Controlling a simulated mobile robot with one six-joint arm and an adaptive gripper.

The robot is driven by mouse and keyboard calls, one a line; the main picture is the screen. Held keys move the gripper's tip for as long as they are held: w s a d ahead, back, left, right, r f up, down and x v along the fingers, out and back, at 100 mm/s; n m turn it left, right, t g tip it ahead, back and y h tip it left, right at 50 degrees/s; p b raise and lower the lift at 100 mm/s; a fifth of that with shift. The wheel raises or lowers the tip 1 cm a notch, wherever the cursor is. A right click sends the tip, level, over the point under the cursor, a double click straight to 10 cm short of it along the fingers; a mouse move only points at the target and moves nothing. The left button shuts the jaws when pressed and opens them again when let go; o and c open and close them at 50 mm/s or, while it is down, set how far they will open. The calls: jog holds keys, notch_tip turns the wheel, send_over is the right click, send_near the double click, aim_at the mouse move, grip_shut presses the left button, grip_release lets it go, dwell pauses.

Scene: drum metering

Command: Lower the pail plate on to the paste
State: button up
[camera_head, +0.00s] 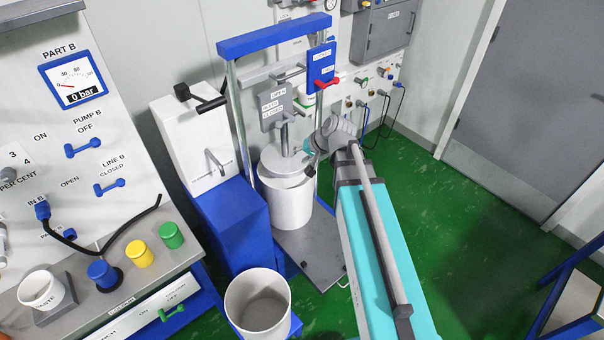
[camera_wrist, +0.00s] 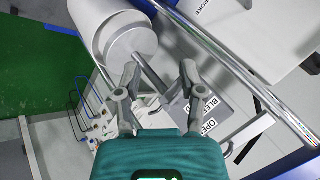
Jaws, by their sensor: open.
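The white pail (camera_head: 291,207) stands on a dark base plate inside a blue-topped frame. The round pail plate (camera_head: 284,163) is at the pail's mouth on an upright rod (camera_head: 284,137); I cannot tell how far in it sits. The paste is hidden. In the wrist view the pail (camera_wrist: 95,22) and plate (camera_wrist: 131,52) are at the upper left, with the rod (camera_wrist: 149,73) running between my fingers in the picture. My gripper (camera_wrist: 157,76) is open and nothing shows gripped. In the head view my gripper (camera_head: 311,156) is just right of the rod, above the pail.
A grey panel marked OPEN, BLEED and CLOSED (camera_head: 275,106) and a blue panel with a red lever (camera_head: 326,84) hang on the frame. A blue crossbar (camera_head: 276,35) tops it. An empty-looking grey-white bin (camera_head: 258,302) stands in front. Green floor (camera_head: 440,220) is clear at right.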

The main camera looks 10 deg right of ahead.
jog(key=shift+n+g+h, duration=0.6)
jog(key=shift+g, duration=0.2)
jog(key=shift+s+f+b, duration=0.55)
jog(key=shift+s+f, duration=1)
jog(key=shift+s, duration=0.15)
jog(key=m+t+y+p, duration=0.2)
jog(key=m+t+p, duration=0.5)
jog(key=m+t, duration=0.3)
send_near(296, 74)
jog(key=s+d, duration=0.2)
jog(key=s, duration=0.1)
jog(key=shift+w+a+r, duration=0.1)
jog(key=shift+a+r, duration=0.05)
jog(key=shift+y+b, duration=0.3)
jog(key=shift+y, duration=0.1)
jog(key=b+x, duration=0.2)
jog(key=x, duration=1.2)
jog(key=shift+r+b, duration=0.1)
jog(key=shift+b, duration=0.3)
grip_shut()
